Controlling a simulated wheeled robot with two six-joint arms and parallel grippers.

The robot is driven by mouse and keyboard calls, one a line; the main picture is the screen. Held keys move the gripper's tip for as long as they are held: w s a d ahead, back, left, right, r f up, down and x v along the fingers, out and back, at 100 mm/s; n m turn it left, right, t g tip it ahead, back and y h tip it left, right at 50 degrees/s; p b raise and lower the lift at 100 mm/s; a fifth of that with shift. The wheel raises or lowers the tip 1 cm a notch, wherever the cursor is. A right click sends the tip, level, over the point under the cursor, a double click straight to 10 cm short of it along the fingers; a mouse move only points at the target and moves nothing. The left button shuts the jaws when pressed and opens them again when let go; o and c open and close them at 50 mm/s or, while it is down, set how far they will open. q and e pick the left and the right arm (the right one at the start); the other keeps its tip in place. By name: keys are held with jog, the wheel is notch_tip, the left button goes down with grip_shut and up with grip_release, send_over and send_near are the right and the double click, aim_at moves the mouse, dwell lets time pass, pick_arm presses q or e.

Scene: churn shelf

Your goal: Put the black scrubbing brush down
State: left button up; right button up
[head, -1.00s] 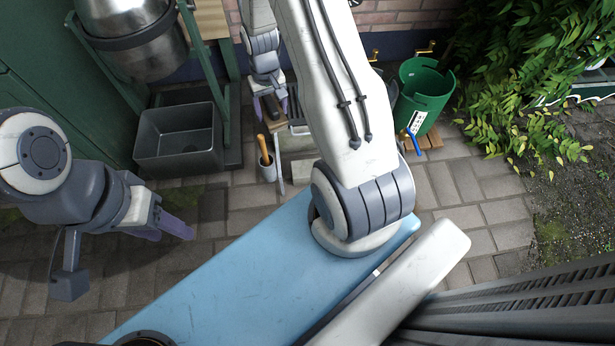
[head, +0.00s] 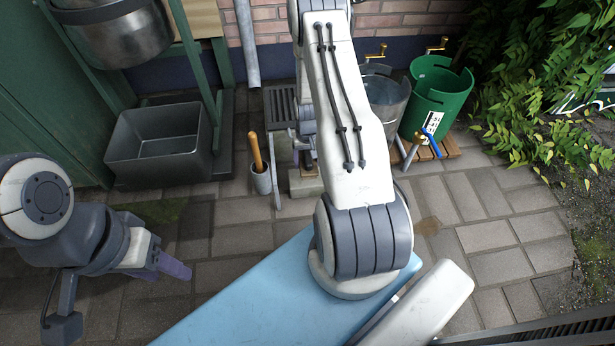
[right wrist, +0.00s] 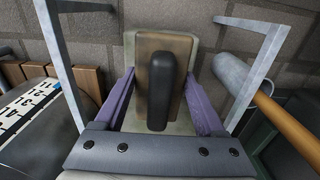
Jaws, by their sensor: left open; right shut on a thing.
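The black scrubbing brush, a wooden block with a black handle (right wrist: 158,92), is between the purple fingers of my right gripper (right wrist: 160,72), which is shut on it. Below the brush in the right wrist view is a pale slab (right wrist: 130,48). It also shows in the head view (head: 308,188), low on the paving near the wall. I cannot tell whether the brush touches the slab. In the head view my right forearm hides part of this gripper. My left gripper (head: 176,267) is open and empty at the left, above the paving.
A grey cup (head: 261,182) with a wooden-handled tool stands just left of the slab. Further left is a dark tub (head: 160,165). To the right are a metal bucket (head: 388,98) and a green bucket (head: 437,90) on wooden slats. Paving in front is open.

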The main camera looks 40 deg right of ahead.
notch_tip(320, 180, down, 6)
jog(key=b, duration=0.3)
jog(key=shift+r, duration=0.2)
